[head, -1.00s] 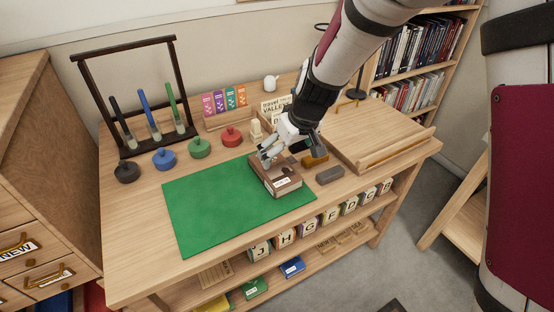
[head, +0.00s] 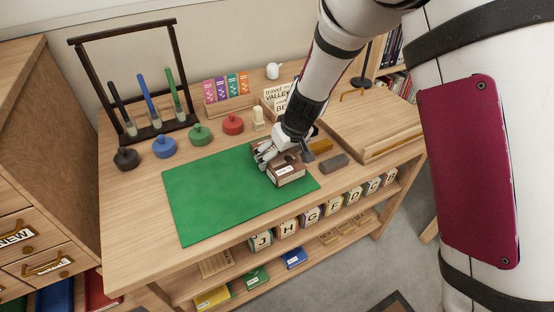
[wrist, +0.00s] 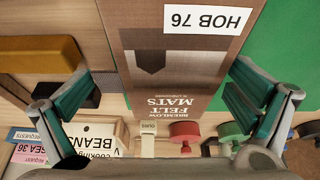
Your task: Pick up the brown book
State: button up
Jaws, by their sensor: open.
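The brown book (head: 287,174) lies at the right end of the green mat (head: 222,199), with a white label on its spine side. In the wrist view the brown book (wrist: 182,60) shows a label reading HOB 76 and the words FELT MATS. My gripper (head: 282,153) is over the book, its far part hidden by the hand. In the wrist view my gripper (wrist: 160,93) is open, one finger to each side of the book. I cannot tell whether the fingers touch it.
A dark grey block (head: 334,163) and a yellow-brown block (head: 320,146) lie just right of the book. Behind are a red lidded pot (head: 233,125) and a cream figure (head: 258,119). A wooden slanted desk (head: 368,123) stands at right. The mat's left part is clear.

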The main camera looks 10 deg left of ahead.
jog(key=shift+c, duration=0.6)
jog(key=c, duration=1.4)
jog(key=shift+r, duration=0.2)
